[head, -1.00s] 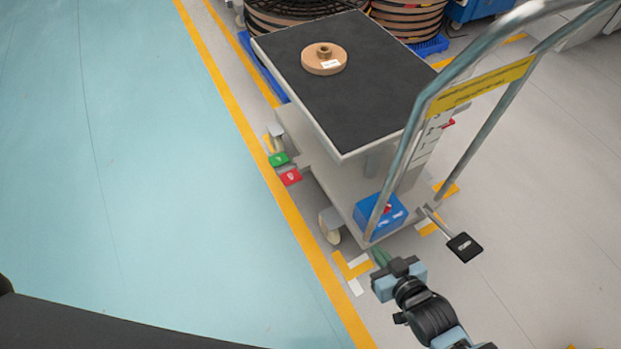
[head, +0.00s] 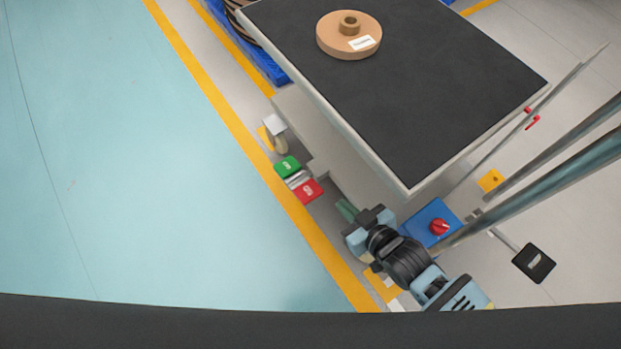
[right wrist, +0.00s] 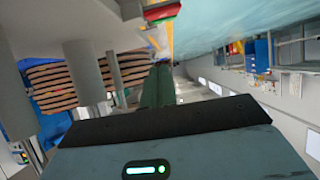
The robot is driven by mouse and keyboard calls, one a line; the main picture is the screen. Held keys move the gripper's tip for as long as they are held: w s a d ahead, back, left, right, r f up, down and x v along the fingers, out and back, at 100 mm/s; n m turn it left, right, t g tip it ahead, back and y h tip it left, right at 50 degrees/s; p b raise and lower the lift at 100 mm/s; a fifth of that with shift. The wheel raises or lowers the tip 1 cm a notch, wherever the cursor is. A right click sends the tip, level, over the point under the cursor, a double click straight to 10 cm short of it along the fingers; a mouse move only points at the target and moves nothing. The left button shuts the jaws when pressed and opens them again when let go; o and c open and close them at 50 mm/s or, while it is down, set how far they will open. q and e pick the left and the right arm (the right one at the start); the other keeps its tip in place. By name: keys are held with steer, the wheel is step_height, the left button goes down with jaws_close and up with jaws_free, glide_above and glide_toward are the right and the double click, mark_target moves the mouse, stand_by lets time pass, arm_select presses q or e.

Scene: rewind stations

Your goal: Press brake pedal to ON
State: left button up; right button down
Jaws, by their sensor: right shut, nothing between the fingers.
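A lift cart with a dark table top (head: 400,85) fills the upper right of the head view. Low on its left side are two small pedals, one green (head: 287,166) and one red (head: 308,190), each with a white mark I cannot read. Which is brake ON cannot be told. They also show at the top of the right wrist view, the red one (right wrist: 162,12) nearer. My right gripper (head: 345,209) is shut and empty, its green fingertips a little below and right of the red pedal, apart from it. My left gripper is not in view.
A blue box with a red knob (head: 438,226) sits beside my right forearm. A black foot pedal (head: 534,263) sticks out at right, near the cart's handle (head: 560,185). A brown spool (head: 347,38) lies on the table top. The blue-green floor (head: 110,160) at left is clear.

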mark_target(319, 197)
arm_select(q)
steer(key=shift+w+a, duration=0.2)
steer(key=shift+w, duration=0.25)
arm_select(e)
steer(key=shift+w+a, duration=0.25)
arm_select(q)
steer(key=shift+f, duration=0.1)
arm_select(e)
steer(key=shift+f, duration=0.1)
